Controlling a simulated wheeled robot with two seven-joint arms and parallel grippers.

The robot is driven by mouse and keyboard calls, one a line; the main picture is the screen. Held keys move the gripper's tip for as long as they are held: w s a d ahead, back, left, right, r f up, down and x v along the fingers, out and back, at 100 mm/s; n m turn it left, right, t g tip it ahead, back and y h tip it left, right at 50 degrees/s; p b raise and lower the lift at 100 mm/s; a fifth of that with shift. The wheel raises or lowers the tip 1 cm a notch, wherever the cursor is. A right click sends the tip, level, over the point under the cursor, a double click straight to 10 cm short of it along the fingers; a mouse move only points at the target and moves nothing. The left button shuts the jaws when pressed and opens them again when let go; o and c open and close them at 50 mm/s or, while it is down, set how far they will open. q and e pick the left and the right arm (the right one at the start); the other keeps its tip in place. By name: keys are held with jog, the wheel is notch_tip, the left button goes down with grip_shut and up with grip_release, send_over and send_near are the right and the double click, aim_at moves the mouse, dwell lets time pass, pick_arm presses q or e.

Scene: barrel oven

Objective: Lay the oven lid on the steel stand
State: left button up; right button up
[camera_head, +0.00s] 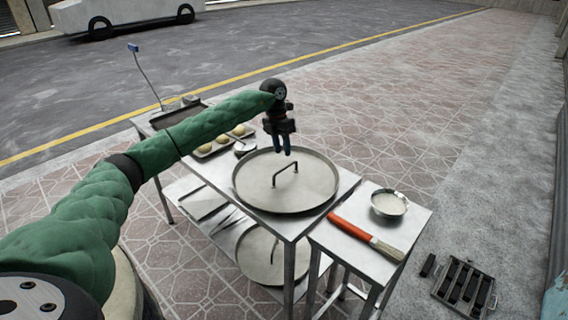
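The oven lid (312,196) is a large round grey steel disc with an upright dark loop handle (286,170). It lies flat on top of a steel table (290,226), covering much of its right end. My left gripper (282,153) points down above the far part of the lid, close to the handle in the picture. A smaller steel stand (385,236) adjoins the table at right. My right gripper is not in view.
A tray of dough balls (221,140) is behind the lid. Another round disc (262,262) rests on the lower shelf. A crate of dark bars (465,284) is on the pavement.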

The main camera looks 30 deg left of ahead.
pick_arm(q)
jog(key=shift+a+r, duration=0.2)
jog(key=shift+r, duration=0.7)
jog(key=shift+a+r, duration=0.2)
jog(key=shift+r, duration=0.7)
